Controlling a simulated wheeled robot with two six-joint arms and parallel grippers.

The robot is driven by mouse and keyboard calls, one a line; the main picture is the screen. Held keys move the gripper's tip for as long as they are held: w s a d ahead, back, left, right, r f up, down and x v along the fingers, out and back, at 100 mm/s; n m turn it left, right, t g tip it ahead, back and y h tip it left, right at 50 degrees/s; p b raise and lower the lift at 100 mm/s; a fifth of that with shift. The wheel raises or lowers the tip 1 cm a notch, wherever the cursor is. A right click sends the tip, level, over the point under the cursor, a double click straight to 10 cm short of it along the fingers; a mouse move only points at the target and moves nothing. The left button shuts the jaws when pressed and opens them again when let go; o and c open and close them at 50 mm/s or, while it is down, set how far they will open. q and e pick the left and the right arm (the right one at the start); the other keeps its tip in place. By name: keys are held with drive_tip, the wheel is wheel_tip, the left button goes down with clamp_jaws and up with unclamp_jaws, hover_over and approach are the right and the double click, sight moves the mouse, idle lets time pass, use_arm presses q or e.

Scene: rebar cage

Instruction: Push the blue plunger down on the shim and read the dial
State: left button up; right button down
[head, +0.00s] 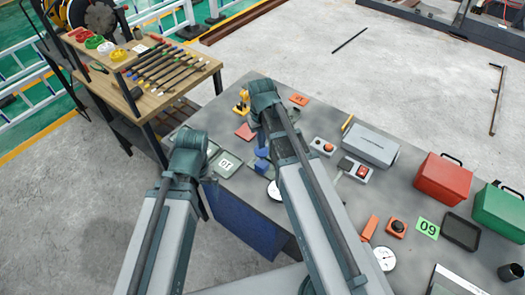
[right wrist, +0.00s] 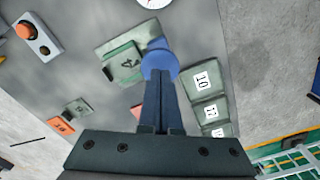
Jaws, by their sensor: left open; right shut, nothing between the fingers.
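The blue plunger (right wrist: 159,64) has a round head and stands at the edge of a grey-green block in the right wrist view. It also shows in the head view (head: 262,164), left of my right arm. A green shim (right wrist: 124,62) marked 4 lies on the block beside the plunger. My right gripper (right wrist: 161,82) is shut and empty, its fingertips over the plunger head; I cannot tell whether they touch. A white round dial (head: 273,191) is partly hidden by my right arm; its reading is too small to tell.
Numbered plates (right wrist: 207,82) lie right of the plunger in the right wrist view. A grey box (head: 371,146), a red case (head: 441,180), a green case (head: 500,208) and another dial (head: 384,258) stand on the bench. A wooden tool bench (head: 165,75) is at the left.

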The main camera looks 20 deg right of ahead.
drive_tip(key=shift+f+b, duration=1.5)
drive_tip(key=shift+f, duration=0.05)
drive_tip(key=shift+r, duration=0.1)
idle(0.4)
wheel_tip(320, 180, up, 7)
drive_tip(key=p, duration=0.7)
drive_tip(key=s+a+f+n+b, duration=0.1)
drive_tip(key=s+a+f+b, duration=0.4)
drive_tip(key=s, duration=0.2)
drive_tip(key=s+a+f+n+h+b, duration=0.1)
drive_tip(key=s+a+f+b, duration=0.3)
drive_tip(key=s, duration=0.3)
drive_tip(key=shift+s+a+f+b, duration=0.15)
drive_tip(key=shift+a+f+b, duration=0.25)
drive_tip(key=shift+a, duration=0.35)
